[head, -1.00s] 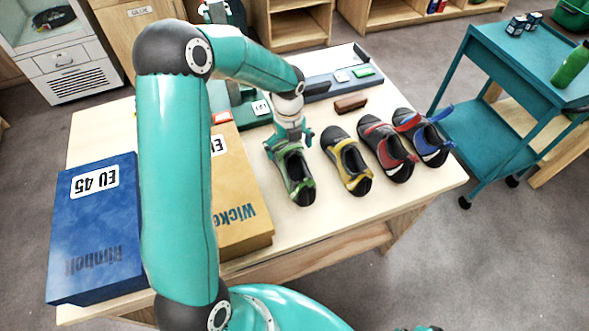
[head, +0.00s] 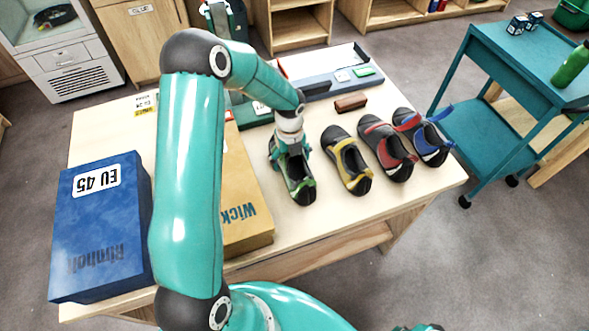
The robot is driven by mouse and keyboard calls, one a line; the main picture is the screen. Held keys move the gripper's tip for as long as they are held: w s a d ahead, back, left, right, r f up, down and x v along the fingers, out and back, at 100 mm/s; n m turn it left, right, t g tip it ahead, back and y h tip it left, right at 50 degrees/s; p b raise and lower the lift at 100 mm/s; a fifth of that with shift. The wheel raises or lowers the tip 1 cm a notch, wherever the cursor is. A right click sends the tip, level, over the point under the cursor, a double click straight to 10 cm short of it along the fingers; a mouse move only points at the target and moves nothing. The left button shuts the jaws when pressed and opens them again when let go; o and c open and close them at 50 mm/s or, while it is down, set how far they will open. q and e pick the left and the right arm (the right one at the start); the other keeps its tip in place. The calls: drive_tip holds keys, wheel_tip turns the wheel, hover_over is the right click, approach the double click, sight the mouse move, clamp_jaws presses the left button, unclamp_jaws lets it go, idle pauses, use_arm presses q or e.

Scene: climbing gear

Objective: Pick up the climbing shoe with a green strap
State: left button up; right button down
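The climbing shoe with a green strap (head: 302,193) is the leftmost in a row of shoes on the table, its toe toward the front edge. My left gripper (head: 290,158) points down at its heel half, with fingers low at either side of it. The gripper hides the heel opening and part of the strap. I cannot tell whether the fingers press on the shoe. The shoe appears to rest on the table. My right gripper is not in view.
Shoes with yellow (head: 350,165), red (head: 390,150) and blue (head: 430,140) straps stand close on the right. A blue box (head: 98,230) and a tan box (head: 240,205) lie left. A brown block (head: 350,103) lies behind. The table front (head: 330,225) is clear.

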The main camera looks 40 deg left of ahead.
use_arm(q)
drive_tip(key=c, duration=0.6)
drive_tip(key=shift+c, duration=0.2)
drive_tip(key=shift+r, duration=0.1)
